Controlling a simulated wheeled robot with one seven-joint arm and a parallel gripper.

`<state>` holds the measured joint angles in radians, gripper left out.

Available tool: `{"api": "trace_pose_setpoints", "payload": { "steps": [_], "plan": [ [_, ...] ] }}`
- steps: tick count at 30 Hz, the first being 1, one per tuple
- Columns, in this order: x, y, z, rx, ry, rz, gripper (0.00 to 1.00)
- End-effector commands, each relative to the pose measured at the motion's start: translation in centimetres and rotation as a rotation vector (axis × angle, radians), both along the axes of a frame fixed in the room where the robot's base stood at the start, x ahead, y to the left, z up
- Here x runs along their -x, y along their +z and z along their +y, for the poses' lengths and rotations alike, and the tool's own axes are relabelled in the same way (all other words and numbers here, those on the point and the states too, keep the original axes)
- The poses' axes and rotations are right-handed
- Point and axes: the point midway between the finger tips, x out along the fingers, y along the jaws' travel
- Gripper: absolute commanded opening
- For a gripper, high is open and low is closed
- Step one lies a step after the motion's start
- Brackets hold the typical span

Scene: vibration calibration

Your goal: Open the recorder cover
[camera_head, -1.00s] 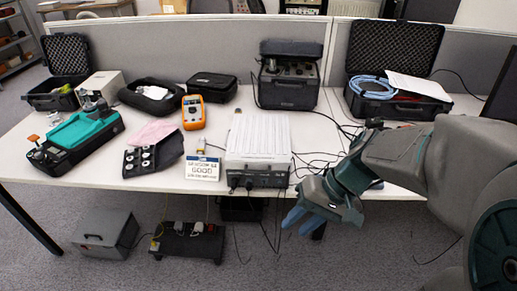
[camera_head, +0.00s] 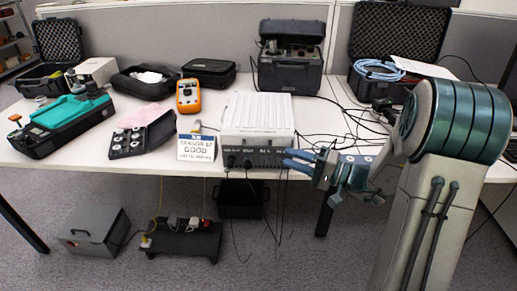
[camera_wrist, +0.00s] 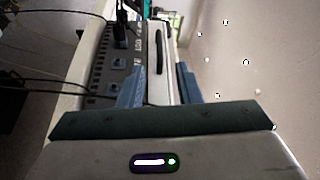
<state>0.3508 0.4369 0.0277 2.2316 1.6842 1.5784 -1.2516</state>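The recorder (camera_head: 258,115) is a box with a white ribbed top and a dark front panel of connectors, near the table's front edge in the head view. Its cover looks shut. My gripper (camera_head: 291,160) is just in front of the recorder's right front corner, blue fingers pointing left. In the wrist view, my fingers (camera_wrist: 160,88) are apart, with a pale panel of the recorder (camera_wrist: 154,75) carrying a black handle (camera_wrist: 159,52) seen between and beyond them. The connector face shows to the left. I cannot tell whether the fingers touch anything.
A small sign (camera_head: 197,147) stands left of the recorder, near an orange multimeter (camera_head: 188,96). Cables (camera_head: 335,125) lie to its right. A dark case (camera_head: 290,72) stands behind it. Cables hang down the table front.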

Motion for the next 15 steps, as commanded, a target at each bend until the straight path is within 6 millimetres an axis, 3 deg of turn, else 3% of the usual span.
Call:
{"api": "trace_pose_setpoints", "payload": {
  "steps": [9,15],
  "plan": [
    [-2.7,0.4,6.4,0.002,0.005,0.0,0.31],
    [-3.9,0.7,8.7,0.001,0.002,0.0,0.31]
  ]
}}
